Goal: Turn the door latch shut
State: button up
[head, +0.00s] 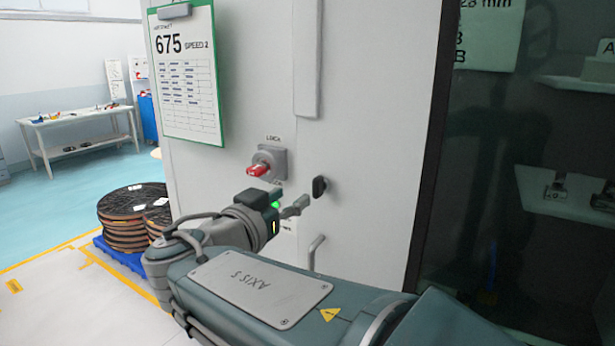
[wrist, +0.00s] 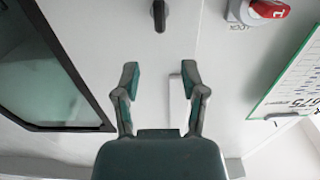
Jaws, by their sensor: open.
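The door latch (head: 320,187) is a small black handle on the pale door panel. It also shows at the top edge of the wrist view (wrist: 159,15), where it hangs roughly vertical in the picture. My gripper (head: 296,207) is just below and left of the latch in the head view. In the wrist view my gripper (wrist: 160,72) has its two fingers spread apart with nothing between them. The latch lies beyond the fingertips, roughly in line with the gap. I see no contact between them.
A red rotary switch (head: 258,169) on a grey plate sits left of the latch. A clipboard (head: 190,75) hangs above it. A metal handle (head: 316,252) is below the latch. The dark glass window (head: 480,190) is to the right. Stacked reels (head: 125,218) stand on the floor at left.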

aim_at(313, 178)
jog(key=x, duration=0.9)
jog(key=shift+w+a, duration=0.15)
jog(key=shift+w, duration=0.1)
jog(key=shift+w+d, duration=0.2)
jog(key=shift+d, duration=0.25)
jog(key=shift+a, duration=0.15)
grip_shut()
